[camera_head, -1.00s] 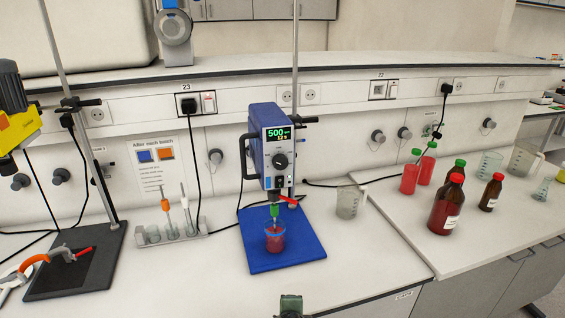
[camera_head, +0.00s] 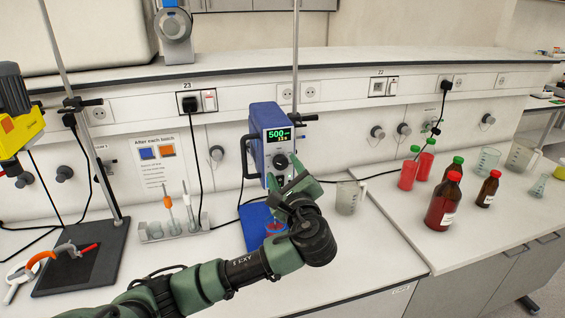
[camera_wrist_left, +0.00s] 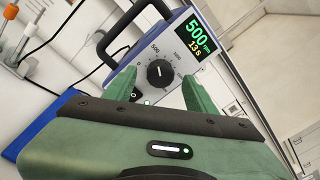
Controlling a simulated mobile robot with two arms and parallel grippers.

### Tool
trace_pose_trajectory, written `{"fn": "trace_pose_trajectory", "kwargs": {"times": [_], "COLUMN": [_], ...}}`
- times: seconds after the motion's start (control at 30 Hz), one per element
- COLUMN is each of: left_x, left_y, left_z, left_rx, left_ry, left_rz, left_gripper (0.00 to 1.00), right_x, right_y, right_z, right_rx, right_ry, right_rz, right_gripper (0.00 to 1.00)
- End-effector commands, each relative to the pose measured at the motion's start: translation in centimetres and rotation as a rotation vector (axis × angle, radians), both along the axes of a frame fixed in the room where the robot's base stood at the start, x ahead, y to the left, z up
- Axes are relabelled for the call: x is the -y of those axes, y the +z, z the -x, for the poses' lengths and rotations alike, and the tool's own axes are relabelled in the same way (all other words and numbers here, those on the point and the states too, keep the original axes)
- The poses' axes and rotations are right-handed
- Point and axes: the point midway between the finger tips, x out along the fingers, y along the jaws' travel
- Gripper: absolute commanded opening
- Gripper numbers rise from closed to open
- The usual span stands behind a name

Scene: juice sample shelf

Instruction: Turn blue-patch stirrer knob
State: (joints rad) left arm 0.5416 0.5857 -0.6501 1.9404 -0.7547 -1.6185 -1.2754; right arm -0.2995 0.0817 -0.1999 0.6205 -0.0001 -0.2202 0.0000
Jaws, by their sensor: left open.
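The blue stirrer (camera_head: 272,128) stands at the middle of the bench, with a lit display reading 500 rpm. Its dark round knob (camera_head: 281,161) sits on the front panel below the display and also shows in the left wrist view (camera_wrist_left: 159,74). My left gripper (camera_head: 291,181) is in front of the stirrer panel, open. In the left wrist view its two green fingers (camera_wrist_left: 156,82) appear either side of the knob, apart from it in the picture. I cannot tell how deep they are. My right gripper is not in view.
A yellow stirrer (camera_head: 20,125) with an orange patch stands at the left. A card (camera_head: 161,165) with blue and orange patches leans on the wall. A glass beaker (camera_head: 349,198) stands right of the stirrer; red bottles (camera_head: 443,200) are farther right.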

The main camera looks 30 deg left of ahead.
Motion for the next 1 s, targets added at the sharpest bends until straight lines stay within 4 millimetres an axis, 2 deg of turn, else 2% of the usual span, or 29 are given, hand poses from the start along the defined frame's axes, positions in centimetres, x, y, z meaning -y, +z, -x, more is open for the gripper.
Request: {"fn": "trace_pose_trajectory", "kwargs": {"times": [0.2,0.47,0.67,0.7,1.0], "left_x": [-1.37,-1.45,-1.43,-1.43,-1.42], "left_y": [0.03,-0.08,-0.09,-0.09,-0.26], "left_z": [-1.27,-1.38,-1.37,-1.37,-1.37], "left_rx": [-0.002,0.000,-0.001,-0.001,0.028], "left_ry": [0.000,-0.001,0.000,0.000,-0.001], "left_rz": [0.000,0.002,0.002,0.002,0.027], "left_gripper": [0.56,0.56,0.03,0.00,0.00], "right_x": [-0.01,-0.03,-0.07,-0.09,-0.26], "right_y": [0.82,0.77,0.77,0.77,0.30], "right_z": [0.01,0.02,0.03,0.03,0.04], "right_rx": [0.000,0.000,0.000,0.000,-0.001], "right_ry": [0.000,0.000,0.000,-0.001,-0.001], "right_rz": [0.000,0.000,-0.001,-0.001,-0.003], "right_gripper": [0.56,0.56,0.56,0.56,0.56]}}
